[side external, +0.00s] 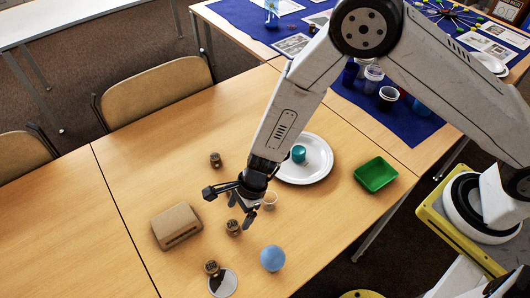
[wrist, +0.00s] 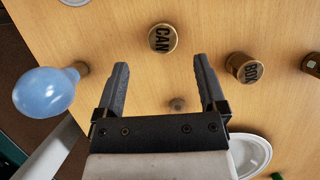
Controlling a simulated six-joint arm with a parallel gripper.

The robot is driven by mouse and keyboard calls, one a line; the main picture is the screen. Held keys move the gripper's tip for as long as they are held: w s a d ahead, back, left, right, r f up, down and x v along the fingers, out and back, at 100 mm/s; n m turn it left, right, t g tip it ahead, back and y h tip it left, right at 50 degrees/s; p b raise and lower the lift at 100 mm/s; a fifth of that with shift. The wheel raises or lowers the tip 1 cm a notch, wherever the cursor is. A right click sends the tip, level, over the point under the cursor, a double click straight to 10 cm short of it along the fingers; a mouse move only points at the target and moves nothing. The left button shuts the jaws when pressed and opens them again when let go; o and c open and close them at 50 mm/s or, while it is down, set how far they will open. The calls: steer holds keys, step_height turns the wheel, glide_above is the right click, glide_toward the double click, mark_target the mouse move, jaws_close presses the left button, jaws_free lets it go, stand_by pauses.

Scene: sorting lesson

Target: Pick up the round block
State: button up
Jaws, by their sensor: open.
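Several round wooden blocks, short brown cylinders, stand on the table; I cannot tell which one the task means. In the wrist view, one marked CAN (wrist: 162,39) is just beyond and between my fingertips. One marked BOX (wrist: 246,68) is to the right, and another (wrist: 312,64) is at the right edge. In the side view, blocks show behind my gripper (side external: 215,160), close by it (side external: 233,228) and near the front (side external: 211,268). My gripper (side external: 229,208) is open and empty above the table; its fingers (wrist: 161,63) also show in the wrist view.
A cardboard-coloured box (side external: 176,226) is left of my gripper. A white plate (side external: 318,172) with a teal object (side external: 298,154) and a green tray (side external: 376,174) are to the right.

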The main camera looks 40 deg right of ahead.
mark_target(233, 224)
steer(key=shift+a+f, duration=0.2)
steer(key=shift+f, duration=0.3)
steer(key=shift+x, duration=2.6)
steer(key=shift+w, duration=0.15)
steer(key=shift+c, duration=0.3)
jaws_close()
steer(key=shift+r, duration=0.15)
